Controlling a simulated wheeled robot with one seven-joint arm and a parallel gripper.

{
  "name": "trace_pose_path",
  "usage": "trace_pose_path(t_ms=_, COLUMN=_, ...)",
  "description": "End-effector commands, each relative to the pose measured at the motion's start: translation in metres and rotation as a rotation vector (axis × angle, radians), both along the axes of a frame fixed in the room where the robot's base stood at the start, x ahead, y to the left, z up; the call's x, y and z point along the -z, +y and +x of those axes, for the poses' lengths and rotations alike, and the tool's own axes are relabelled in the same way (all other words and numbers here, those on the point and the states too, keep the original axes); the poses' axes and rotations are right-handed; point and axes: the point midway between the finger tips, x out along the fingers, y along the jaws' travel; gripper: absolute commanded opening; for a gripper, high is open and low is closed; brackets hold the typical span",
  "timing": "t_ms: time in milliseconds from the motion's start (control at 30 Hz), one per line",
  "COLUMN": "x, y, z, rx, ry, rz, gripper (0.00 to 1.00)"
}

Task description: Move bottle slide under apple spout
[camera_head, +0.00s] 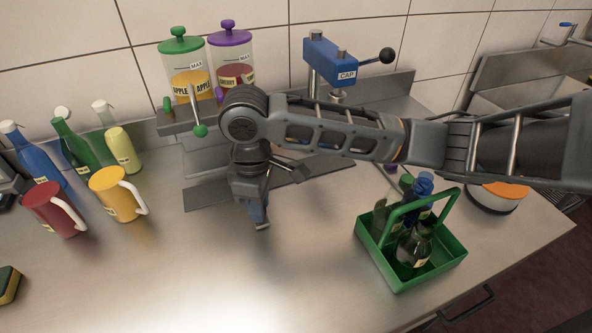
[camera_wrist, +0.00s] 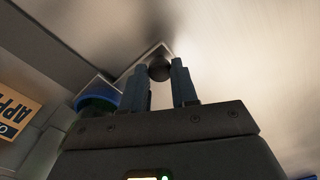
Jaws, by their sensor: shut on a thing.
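The apple dispenser (camera_head: 186,66) has a green lid and a yellow fill, and stands at the back against the wall. A green-knobbed lever (camera_head: 200,130) hangs at its front; the spout itself is hard to make out. Below it lies a dark flat strip (camera_head: 205,197), apparently the slide's track, partly hidden by my arm. My gripper (camera_head: 259,225) points down at the strip's front edge. In the wrist view my gripper (camera_wrist: 160,88) is shut on a dark round knob (camera_wrist: 159,69), which seems to be the slide's handle. A blue-green round thing (camera_wrist: 97,97) and an apple label (camera_wrist: 17,112) show at left.
A cherry dispenser (camera_head: 231,62) stands right of apple, with a blue CAP press (camera_head: 343,65) farther right. Jugs (camera_head: 118,193) and bottles (camera_head: 82,142) stand at left. A green bottle crate (camera_head: 442,267) is at right.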

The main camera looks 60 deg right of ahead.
Motion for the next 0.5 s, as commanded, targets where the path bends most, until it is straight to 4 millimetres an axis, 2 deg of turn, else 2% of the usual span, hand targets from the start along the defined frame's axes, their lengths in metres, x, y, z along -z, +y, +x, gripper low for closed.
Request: trace_pose_path(t_ms=500, x=0.003, y=0.032, z=0.019, rx=-0.001, ry=0.0, rz=0.007, gripper=0.09)
